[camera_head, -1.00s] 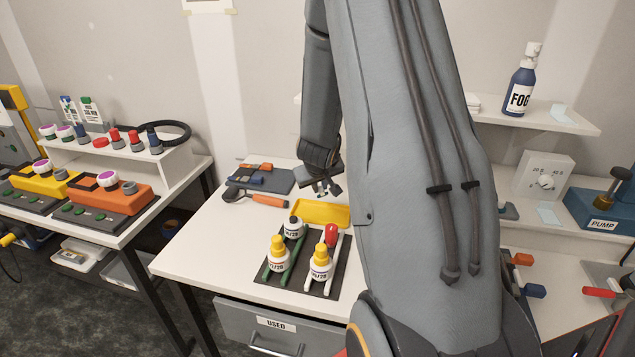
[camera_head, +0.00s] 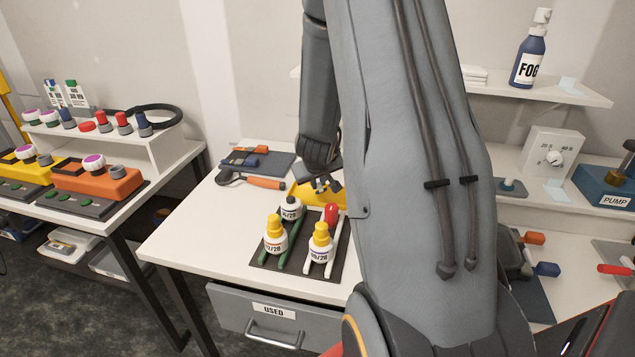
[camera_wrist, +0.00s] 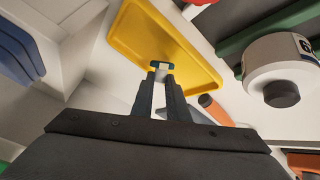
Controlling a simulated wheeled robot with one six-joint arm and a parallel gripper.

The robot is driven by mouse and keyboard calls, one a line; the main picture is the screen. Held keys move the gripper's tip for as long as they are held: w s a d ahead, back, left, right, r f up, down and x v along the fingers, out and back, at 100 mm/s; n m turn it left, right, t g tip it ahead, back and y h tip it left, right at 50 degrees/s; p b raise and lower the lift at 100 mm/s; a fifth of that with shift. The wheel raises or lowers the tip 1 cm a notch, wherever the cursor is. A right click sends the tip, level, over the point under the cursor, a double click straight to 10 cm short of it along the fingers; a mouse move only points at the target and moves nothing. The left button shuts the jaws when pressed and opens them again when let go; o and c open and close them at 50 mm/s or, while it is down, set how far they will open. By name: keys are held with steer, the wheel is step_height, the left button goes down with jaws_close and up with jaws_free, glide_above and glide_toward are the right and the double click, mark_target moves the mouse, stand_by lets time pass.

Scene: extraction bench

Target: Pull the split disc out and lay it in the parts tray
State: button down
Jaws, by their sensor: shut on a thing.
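The parts tray is yellow and shallow. It shows behind my gripper in the head view (camera_head: 304,194) and large in the wrist view (camera_wrist: 196,55).
A dark rack with several bottles, two yellow-capped (camera_head: 275,236), stands just in front of the tray. An orange-handled tool (camera_head: 262,183) and a dark mat (camera_head: 255,162) lie to its left. The bench's left front (camera_head: 205,230) is clear. A drawer marked USED (camera_head: 270,312) is below.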

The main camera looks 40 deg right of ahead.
steer(key=shift+f, duration=0.35)
stand_by(0.3)
steer(key=c, duration=1.6)
jaws_free()
steer(key=shift+c, duration=0.2)
steer(key=v, duration=0.8)
steer(key=shift+d, duration=0.1)
